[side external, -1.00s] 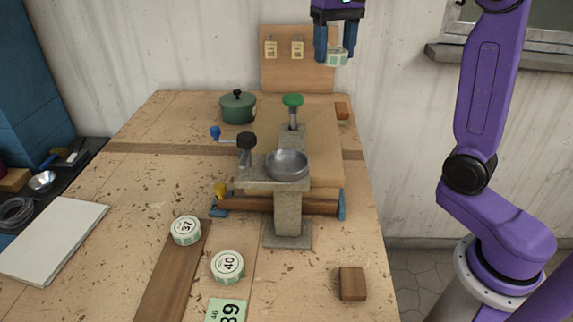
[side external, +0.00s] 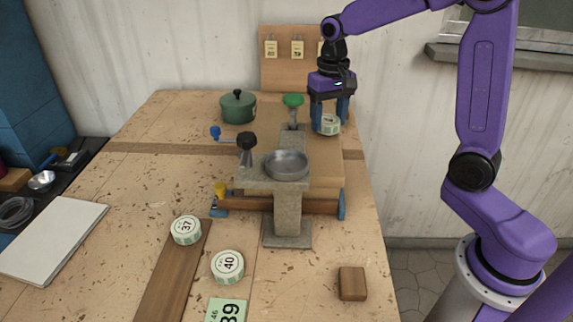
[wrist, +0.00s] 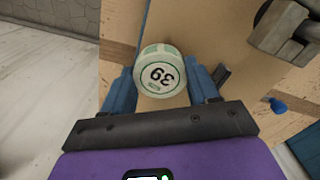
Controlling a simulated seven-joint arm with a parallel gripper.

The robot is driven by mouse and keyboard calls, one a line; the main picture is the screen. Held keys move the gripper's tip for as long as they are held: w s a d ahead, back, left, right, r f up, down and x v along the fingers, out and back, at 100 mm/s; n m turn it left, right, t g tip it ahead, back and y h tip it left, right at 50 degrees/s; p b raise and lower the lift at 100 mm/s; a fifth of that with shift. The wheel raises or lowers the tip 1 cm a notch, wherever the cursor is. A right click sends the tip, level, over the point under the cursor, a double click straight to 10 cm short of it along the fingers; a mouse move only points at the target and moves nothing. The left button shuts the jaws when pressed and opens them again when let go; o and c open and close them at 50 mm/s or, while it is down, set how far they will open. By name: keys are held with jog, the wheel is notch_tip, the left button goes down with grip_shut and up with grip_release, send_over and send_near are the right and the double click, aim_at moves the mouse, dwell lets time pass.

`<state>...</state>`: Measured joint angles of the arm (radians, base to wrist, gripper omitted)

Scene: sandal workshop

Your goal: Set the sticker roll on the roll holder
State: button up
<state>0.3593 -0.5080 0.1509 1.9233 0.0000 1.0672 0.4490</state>
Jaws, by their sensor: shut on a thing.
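A white sticker roll with a green edge, marked 39 (wrist: 160,76), sits between the blue fingers of my gripper (side external: 330,124). The same roll shows in the side view (side external: 328,126), at the right rear of the table. In the wrist view its number faces the camera upside down. I cannot tell for certain which piece is the roll holder, or whether the roll touches anything below.
A stone press with a grey bowl (side external: 287,165) and green knob (side external: 293,100) stands mid-table. A green pot (side external: 238,107) is behind left. Rolls 37 (side external: 186,230) and 40 (side external: 228,267) and a wooden block (side external: 352,283) lie in front. A board with yellow tags (side external: 285,75) stands behind.

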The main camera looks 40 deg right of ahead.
aim_at(328, 119)
notch_tip(328, 119, up, 18)
jog(key=f, duration=0.1)
jog(key=s+a+n, duration=0.2)
jog(key=s+a, duration=0.3)
jog(key=a, duration=0.6)
jog(key=s+a+n, duration=0.3)
jog(key=s+a, duration=0.2)
jog(key=a, duration=0.5)
jog(key=shift+w+a+f, duration=0.1)
jog(key=shift+w+f, duration=0.05)
jog(key=shift+f, duration=2.35)
jog(key=shift+w+f, duration=0.15)
jog(key=shift+f, duration=2.35)
jog(key=shift+f, duration=0.3)
